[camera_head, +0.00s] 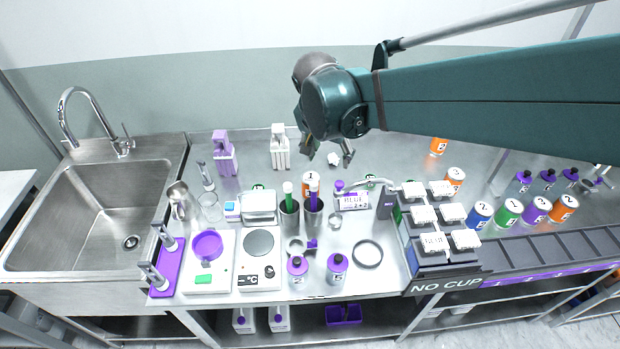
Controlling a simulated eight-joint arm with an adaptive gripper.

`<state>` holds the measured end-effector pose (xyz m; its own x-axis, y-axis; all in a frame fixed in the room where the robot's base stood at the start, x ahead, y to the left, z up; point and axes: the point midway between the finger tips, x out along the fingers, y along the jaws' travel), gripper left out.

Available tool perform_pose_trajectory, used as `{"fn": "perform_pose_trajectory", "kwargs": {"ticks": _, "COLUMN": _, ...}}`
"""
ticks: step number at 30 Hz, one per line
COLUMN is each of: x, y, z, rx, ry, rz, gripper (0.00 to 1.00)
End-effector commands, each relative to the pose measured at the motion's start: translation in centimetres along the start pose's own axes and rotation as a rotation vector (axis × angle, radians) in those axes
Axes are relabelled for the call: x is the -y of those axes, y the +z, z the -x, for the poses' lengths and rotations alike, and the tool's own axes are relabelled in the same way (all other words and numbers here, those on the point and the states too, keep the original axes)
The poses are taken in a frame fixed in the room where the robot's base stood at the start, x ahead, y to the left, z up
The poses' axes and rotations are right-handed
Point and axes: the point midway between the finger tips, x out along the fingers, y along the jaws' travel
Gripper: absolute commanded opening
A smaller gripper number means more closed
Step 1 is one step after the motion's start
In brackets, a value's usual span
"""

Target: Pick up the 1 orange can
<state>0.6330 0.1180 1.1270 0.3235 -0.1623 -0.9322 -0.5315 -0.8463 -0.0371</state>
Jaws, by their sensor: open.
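Several orange cans with white labels stand on the steel counter. One orange can (310,180) stands behind the dark cups, partly hidden, below my gripper. Another orange can (438,146) is at the back under my arm. A third orange can (455,179) stands behind the rack of white blocks. One more orange can (562,207) is at the right end of the row of cans. The label numbers are too small to read surely. My gripper (328,152) is open, with nothing between its fingers, above the back middle of the counter.
Two dark cups (289,217) with green and purple tools stand in front of the middle orange can. A label card (353,201) and the white block rack (439,262) are to the right. Blue (480,214), green (508,213) and purple (535,210) cans stand farther right. A sink (75,225) is left.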

Motion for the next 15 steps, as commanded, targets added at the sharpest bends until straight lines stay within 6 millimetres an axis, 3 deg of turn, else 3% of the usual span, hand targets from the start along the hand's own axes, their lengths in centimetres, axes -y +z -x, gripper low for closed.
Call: {"fn": "perform_pose_trajectory", "kwargs": {"ticks": 15, "x": 6.9, "y": 0.1, "z": -2.3, "rx": -0.013, "ry": 0.096, "rz": -0.163, "gripper": 0.53}}
